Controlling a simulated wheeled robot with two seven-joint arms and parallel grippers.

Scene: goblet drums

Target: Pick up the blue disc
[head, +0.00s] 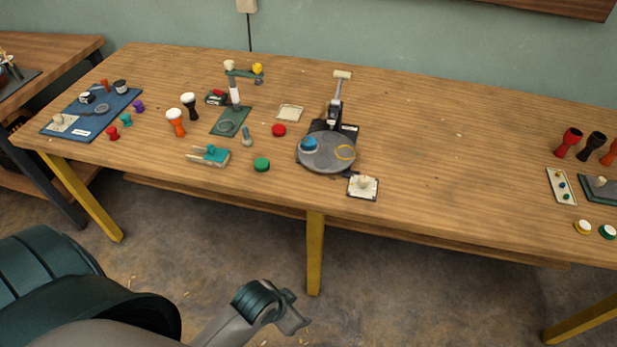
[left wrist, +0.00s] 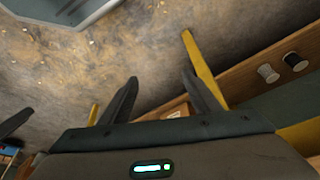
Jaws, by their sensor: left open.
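The blue disc (head: 309,144) lies on the left part of a round grey plate (head: 326,166) on the wooden table in the head view. My left gripper (head: 297,313) is low in the head view, in front of the table and well short of the disc. In the left wrist view its two fingers (left wrist: 160,95) stand apart with nothing between them. The blue disc does not show in the left wrist view. My right gripper is not in view.
A green disc (head: 262,165) and a red disc (head: 279,130) lie left of the plate. A white square block with a knob (head: 363,187) sits at its front right. A post with a lever (head: 337,100) stands behind the plate.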

